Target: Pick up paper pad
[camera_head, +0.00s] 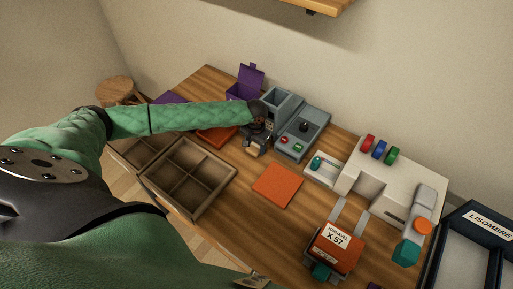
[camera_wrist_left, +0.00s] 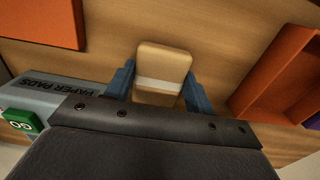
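The paper pad (camera_wrist_left: 163,75) is a small beige block with a white band around it. It shows in the left wrist view above a wooden table top, and in the head view as a small beige patch (camera_head: 252,149) at the end of my left arm. My left gripper (camera_wrist_left: 160,88) has one blue finger on each side of the pad. The fingers look spread, with narrow gaps to the pad. The pad's lower part is near the gripper's dark body.
A grey dispenser marked PAPER PADS (camera_wrist_left: 62,88) with a green GO button (camera_wrist_left: 22,121) stands beside the pad. An orange square (camera_head: 278,185) lies on the table, right of a brown divided tray (camera_head: 190,207). A white machine (camera_head: 375,185) stands at the right.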

